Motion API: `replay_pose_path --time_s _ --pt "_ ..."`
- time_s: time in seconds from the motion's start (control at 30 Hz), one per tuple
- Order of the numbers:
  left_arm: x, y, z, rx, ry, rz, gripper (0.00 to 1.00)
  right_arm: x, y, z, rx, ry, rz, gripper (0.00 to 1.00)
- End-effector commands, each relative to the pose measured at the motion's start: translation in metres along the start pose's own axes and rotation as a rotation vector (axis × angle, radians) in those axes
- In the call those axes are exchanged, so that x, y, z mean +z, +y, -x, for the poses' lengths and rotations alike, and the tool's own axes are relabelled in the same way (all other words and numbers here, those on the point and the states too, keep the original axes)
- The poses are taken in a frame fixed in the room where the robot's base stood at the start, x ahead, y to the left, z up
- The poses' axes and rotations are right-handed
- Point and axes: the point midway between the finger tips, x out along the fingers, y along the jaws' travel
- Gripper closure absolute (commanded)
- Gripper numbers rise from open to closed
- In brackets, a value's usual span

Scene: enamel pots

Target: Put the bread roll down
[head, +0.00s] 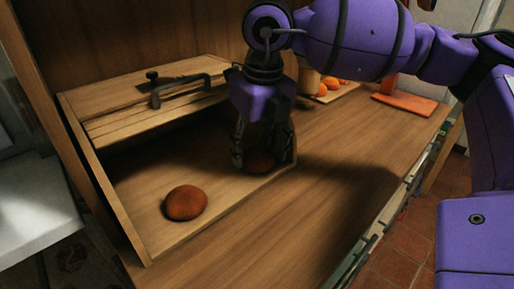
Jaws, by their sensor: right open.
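A wooden bread box (100,205) stands open on the wooden counter, its front side free. One round brown bread roll (186,203) lies on the box floor at the left. A second brown bread roll (259,164) is low at the right end of the box, between the fingers of my right gripper (263,155). My right gripper points down and is open, with a finger on each side of this roll. The roll appears to rest on the box floor; its upper part is hidden by the gripper. My left gripper is not in view.
The raised lid has a dark handle (181,90). Orange fruits (330,83) lie on a board behind my right gripper, and a reddish board (404,103) lies at the back right. The counter (310,205) in front of the box is clear. A white surface (33,205) is at the left.

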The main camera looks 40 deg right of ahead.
Motion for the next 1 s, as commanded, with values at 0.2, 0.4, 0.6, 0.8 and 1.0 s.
replay_pose_path --time_s 0.2,0.4,0.6,0.8,1.0 --pt "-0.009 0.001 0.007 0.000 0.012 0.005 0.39 0.002 0.000 0.040 0.002 -0.006 0.000 0.41" --pt "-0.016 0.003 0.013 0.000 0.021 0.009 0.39 0.002 0.001 0.086 0.002 -0.005 0.001 0.41" --pt "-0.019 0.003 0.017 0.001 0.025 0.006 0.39 0.002 0.001 0.118 0.001 -0.004 0.001 0.41" --pt "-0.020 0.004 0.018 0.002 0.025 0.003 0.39 0.001 0.001 0.129 0.001 -0.002 0.001 0.41" --pt "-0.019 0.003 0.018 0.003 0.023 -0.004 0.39 0.001 0.000 0.129 0.000 -0.001 0.001 0.41"
